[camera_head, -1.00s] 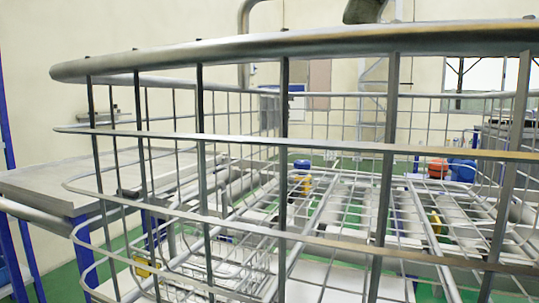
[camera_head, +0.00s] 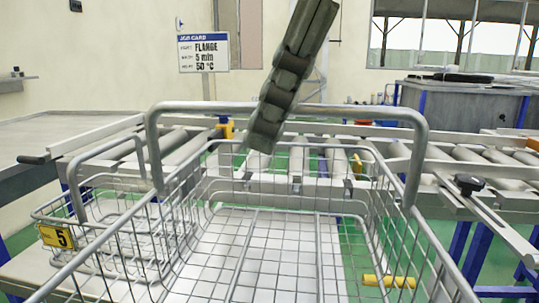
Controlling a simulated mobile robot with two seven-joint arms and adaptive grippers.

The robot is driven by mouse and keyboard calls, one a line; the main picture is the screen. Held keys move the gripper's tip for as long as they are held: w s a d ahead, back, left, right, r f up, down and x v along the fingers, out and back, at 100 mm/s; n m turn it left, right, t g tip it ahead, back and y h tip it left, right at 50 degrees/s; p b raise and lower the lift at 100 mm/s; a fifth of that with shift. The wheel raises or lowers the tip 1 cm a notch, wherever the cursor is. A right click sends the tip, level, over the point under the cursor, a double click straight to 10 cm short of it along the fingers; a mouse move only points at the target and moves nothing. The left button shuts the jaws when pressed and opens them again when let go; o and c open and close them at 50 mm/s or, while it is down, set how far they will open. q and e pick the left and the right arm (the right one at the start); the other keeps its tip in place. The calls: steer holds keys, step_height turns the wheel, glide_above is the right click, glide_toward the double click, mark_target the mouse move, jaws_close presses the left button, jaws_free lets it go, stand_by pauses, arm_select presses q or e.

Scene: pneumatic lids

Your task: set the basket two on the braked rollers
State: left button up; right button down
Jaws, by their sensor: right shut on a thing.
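A large wire basket (camera_head: 275,212) with a raised handle bar (camera_head: 350,109) fills the middle front of the head view. Its number is not readable, so I cannot confirm it is basket two. My right gripper (camera_head: 268,118) comes down from the top and is shut on the handle bar. The basket's floor looks roughly level; whether it touches anything below is hidden. Rollers (camera_head: 495,154) run across behind it, with a yellow block (camera_head: 226,128) and a black knob (camera_head: 470,183) on the frame. Which rollers are braked is unclear. My left gripper is not in view.
A smaller wire basket with a yellow tag 5 (camera_head: 56,236) stands at the left, close beside the large one. A grey table (camera_head: 60,132) is at far left. A job card (camera_head: 204,52) reads FLANGE, 5 min, 50 °C. A grey tank (camera_head: 465,98) stands at back right.

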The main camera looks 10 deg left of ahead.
steer(key=shift+f, duration=1.8)
steer(key=c, duration=1.7)
jaws_free()
steer(key=shift+f, duration=0.1)
